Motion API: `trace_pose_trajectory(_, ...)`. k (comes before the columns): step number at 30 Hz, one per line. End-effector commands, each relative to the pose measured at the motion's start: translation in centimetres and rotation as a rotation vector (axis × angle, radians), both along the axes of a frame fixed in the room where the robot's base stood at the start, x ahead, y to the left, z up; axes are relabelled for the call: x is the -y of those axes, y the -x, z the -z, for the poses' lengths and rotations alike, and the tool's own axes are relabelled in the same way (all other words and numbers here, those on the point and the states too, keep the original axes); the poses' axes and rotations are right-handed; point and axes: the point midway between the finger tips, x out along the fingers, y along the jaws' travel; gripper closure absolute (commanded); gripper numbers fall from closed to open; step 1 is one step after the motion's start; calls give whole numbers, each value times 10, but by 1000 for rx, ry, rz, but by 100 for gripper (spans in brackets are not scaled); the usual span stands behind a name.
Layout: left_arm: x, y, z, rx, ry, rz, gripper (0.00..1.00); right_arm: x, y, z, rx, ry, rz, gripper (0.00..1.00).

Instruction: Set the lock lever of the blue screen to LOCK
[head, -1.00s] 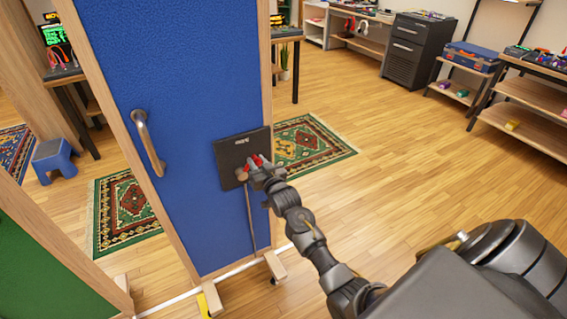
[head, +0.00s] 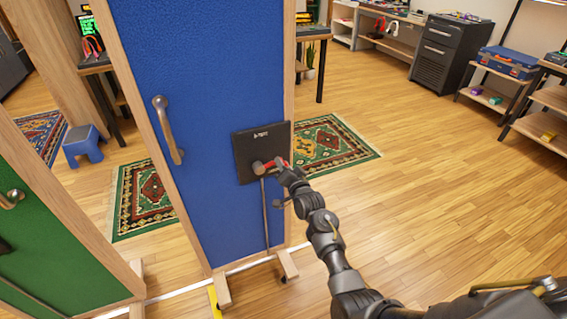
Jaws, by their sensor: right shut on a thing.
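The blue screen (head: 205,90) stands upright in a wooden frame in the head view, with a curved metal handle (head: 168,130) on its left side. A black lock plate (head: 248,146) is mounted on its right side; its small label is too small to read. A lever with a brown round knob (head: 258,168) is in front of the plate. A thin rod (head: 265,215) runs down below the plate. My left gripper is out of view.
A green screen (head: 60,235) stands at the left front. The screen's wooden feet (head: 288,265) rest on the floor beside a white line. Rugs (head: 335,148), a blue stool (head: 83,145), a black drawer cabinet (head: 440,55) and shelves stand behind. The wooden floor at right is clear.

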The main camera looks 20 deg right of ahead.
Motion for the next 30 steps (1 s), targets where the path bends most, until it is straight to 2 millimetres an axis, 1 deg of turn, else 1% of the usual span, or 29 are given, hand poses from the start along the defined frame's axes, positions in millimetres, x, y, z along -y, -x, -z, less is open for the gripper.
trace_pose_trajectory(1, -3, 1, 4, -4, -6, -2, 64, 1, 2, 14, -20, -22, 0, 100)
trace_pose_trajectory(8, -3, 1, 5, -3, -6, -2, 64, 2, 2, 21, -24, -107, 3, 100)
trace_pose_trajectory(12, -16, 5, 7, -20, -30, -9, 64, 2, 2, 22, -26, -131, 3, 100)
trace_pose_trajectory(15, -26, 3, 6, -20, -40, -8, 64, 2, 2, 23, -28, -138, 2, 100)
trace_pose_trajectory(17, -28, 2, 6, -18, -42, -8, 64, 2, 2, 23, -28, -140, 2, 100)
trace_pose_trajectory(20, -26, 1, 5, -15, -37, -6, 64, 2, 2, 22, -28, -140, 2, 100)
trace_pose_trajectory(26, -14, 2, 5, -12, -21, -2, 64, 2, 2, 22, -28, -140, 2, 100)
trace_pose_trajectory(27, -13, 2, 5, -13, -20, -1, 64, 1, 2, 22, -28, -140, 2, 69)
trace_pose_trajectory(30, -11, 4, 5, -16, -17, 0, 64, 1, 2, 21, -26, -140, 1, 56)
